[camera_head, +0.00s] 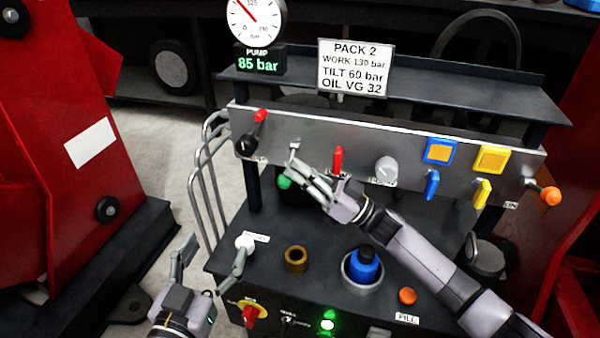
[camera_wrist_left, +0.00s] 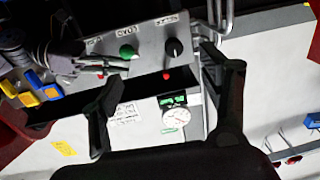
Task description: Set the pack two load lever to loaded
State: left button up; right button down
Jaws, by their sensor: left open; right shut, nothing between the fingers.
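The pack two panel (camera_head: 320,128) is a grey upright face under the PACK 2 sign (camera_head: 355,68). My right gripper (camera_head: 293,168) is shut and empty at the panel, beside a green knob (camera_head: 284,182) and left of the red lever. My left gripper (camera_head: 211,256) is open and empty, low at left near a white knob (camera_head: 245,242).
Bent grey pipes (camera_head: 205,175) stand at the left edge. The pump display (camera_head: 259,62) reads 85 bar. Red machinery flanks both sides.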

pick_arm(q)
jog(key=shift+d+r+t+h, duration=0.1)
jog(key=shift+r+t+h, duration=0.2)
jog(key=shift+r, duration=0.4)
